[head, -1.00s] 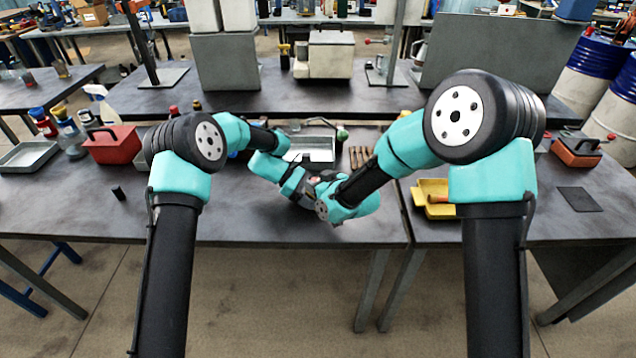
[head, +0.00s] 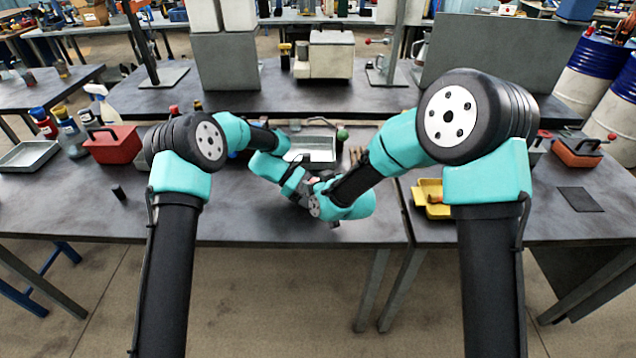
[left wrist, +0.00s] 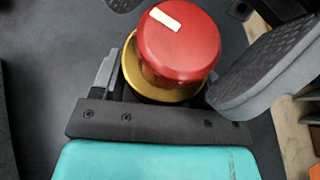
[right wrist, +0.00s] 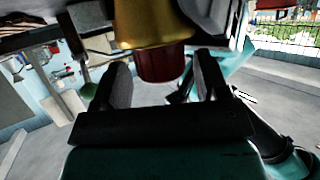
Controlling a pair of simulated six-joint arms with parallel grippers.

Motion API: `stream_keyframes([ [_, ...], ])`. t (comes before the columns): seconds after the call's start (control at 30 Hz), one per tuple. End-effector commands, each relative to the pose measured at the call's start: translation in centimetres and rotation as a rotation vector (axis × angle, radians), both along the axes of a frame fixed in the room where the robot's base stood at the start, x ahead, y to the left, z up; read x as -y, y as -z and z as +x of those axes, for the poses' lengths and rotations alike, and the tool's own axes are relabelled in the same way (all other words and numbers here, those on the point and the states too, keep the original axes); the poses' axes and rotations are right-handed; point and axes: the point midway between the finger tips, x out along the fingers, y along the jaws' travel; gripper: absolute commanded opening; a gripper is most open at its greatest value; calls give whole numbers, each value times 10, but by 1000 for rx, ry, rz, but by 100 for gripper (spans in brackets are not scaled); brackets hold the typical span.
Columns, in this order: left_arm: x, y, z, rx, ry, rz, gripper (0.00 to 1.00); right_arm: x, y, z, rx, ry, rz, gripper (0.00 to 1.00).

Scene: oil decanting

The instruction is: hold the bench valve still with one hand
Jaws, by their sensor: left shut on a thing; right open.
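The bench valve shows close up in the left wrist view: a red round knob (left wrist: 178,45) with a white mark, above a brass-coloured body (left wrist: 150,85). My left gripper (left wrist: 158,88) is shut on the brass part, below the knob. In the right wrist view the brass body (right wrist: 150,25) and the red knob (right wrist: 162,65) hang upside down at the top. My right gripper (right wrist: 165,80) is open, its fingers on either side of the knob, with a gap visible at each side. In the head view my arms largely hide the valve, and my right gripper (head: 308,188) meets the left one.
A shallow metal tray (head: 312,147) lies behind the grippers. A red box (head: 112,146) and bottles stand at the left; a yellow bin (head: 432,195) is at the right. The bench front (head: 240,215) is clear.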

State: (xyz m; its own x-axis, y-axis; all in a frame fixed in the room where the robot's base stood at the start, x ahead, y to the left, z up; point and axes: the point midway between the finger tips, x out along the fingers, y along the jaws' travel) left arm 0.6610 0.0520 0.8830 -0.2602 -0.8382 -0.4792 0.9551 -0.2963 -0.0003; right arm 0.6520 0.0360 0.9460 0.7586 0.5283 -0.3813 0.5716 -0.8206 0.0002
Motion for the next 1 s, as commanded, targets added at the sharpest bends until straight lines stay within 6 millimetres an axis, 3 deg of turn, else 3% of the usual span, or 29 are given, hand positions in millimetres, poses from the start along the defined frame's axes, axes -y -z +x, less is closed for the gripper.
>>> stream_keyframes([
  [0.53, 1, 0, 1, 1, -2, 0, 54, -1, 1, -1, -2, -32, -1, 72],
  [1.0, 1, 0, 0, 0, -1, 0, 54, 1, 1, 1, -1, -197, -1, 72],
])
